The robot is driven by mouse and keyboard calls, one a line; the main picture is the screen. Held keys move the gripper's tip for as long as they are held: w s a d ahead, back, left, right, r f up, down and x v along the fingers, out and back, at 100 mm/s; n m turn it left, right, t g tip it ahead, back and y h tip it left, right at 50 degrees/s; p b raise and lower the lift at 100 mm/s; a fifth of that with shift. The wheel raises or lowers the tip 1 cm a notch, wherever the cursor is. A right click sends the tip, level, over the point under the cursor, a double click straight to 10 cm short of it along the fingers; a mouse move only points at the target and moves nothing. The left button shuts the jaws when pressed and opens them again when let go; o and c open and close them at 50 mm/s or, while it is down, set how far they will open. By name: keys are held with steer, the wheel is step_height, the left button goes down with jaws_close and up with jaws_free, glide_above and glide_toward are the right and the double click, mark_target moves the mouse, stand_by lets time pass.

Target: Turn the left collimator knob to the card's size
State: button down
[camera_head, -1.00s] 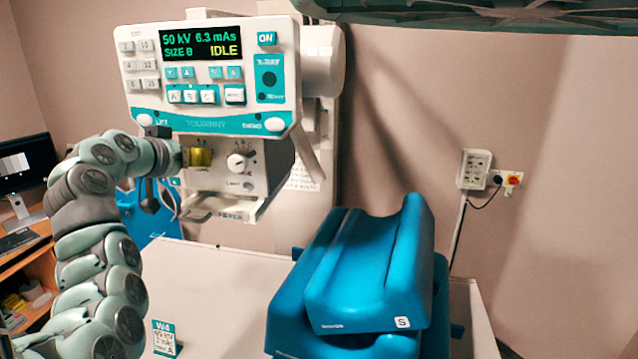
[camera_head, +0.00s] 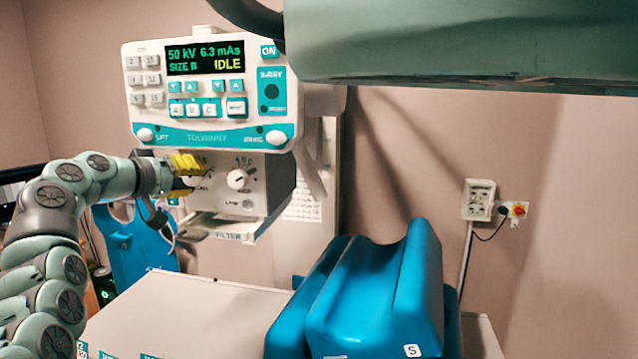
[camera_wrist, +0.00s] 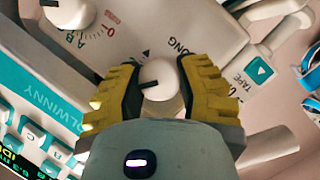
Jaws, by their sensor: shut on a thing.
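The left collimator knob (camera_wrist: 161,86) is a white round dial on the panel under the console, with a dark pointer mark beside it in the wrist view. My gripper (camera_wrist: 160,72) has its two yellow ribbed fingers on either side of this knob and is shut on it. In the head view my gripper (camera_head: 190,174) comes in from the left and hides most of the left knob. The right collimator knob (camera_head: 238,179) stands free beside it; it also shows in the wrist view (camera_wrist: 68,12) with letter marks. The card's size is not readable now.
The console display (camera_head: 205,59) reads 50 kV, 6.3 mAs, SIZE B, IDLE. A filter tray (camera_head: 225,228) sticks out below the knobs. A blue cushion (camera_head: 375,295) lies on the pale table (camera_head: 190,310). A large grey-green body (camera_head: 470,45) covers the top right.

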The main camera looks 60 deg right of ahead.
steer(key=shift+f+n, duration=0.1)
steer(key=shift+n, duration=0.2)
stand_by(0.4)
steer(key=c, duration=0.5)
jaws_free()
steer(key=shift+c, duration=0.2)
steer(key=m+p, duration=0.1)
steer(key=m+t+y+p, duration=0.1)
steer(key=m, duration=0.1)
steer(key=shift+s+d+r, duration=0.1)
steer(key=shift+s+r, duration=0.05)
steer(key=shift+r, duration=0.2)
steer(key=m+t+y+p, duration=0.1)
steer(key=m+p, duration=0.1)
steer(key=p, duration=0.1)
steer(key=shift+r, duration=0.1)
steer(key=m+t+p, duration=0.1)
steer(key=p, duration=0.5)
steer(key=shift+m+y+p, duration=0.3)
steer(key=shift+m+p, duration=0.1)
steer(key=m+t+p, duration=0.1)
steer(key=p, duration=0.9)
